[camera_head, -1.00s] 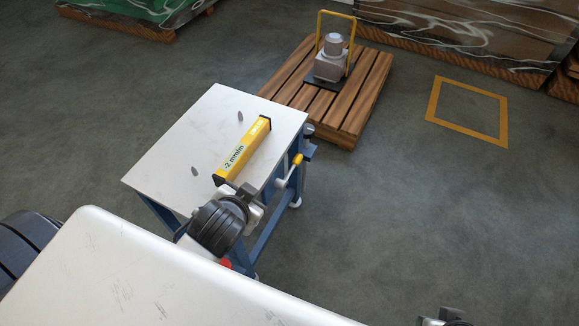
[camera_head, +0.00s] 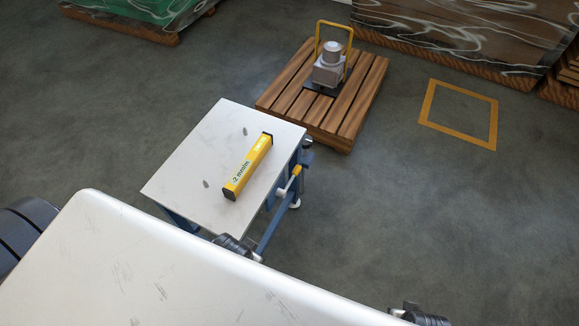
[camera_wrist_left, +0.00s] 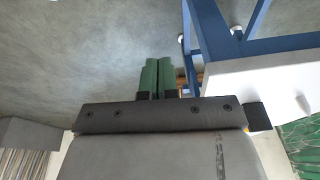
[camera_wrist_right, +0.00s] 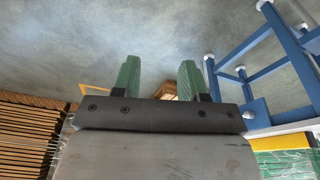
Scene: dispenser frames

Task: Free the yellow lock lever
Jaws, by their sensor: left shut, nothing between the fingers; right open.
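The yellow lock lever (camera_head: 296,171) is a short yellow handle on a pale pivot at the right side of the blue-framed table, in the head view. My left gripper (camera_wrist_left: 158,78) is shut and empty in the left wrist view; the blue table frame stands right of its green fingers. In the head view only part of its wrist shows, by the table's near edge. My right gripper (camera_wrist_right: 160,82) is open and empty, with the blue frame to its right in that view. Its fingers are hidden in the head view. Neither gripper visibly touches the lever.
A yellow bar with black ends (camera_head: 248,166) lies on the pale tabletop (camera_head: 190,160). Behind stands a wooden pallet (camera_head: 283,92) with a grey machine (camera_head: 328,66) under a yellow hoop. A yellow square (camera_head: 427,104) is marked on the floor. The floor right of the table is clear.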

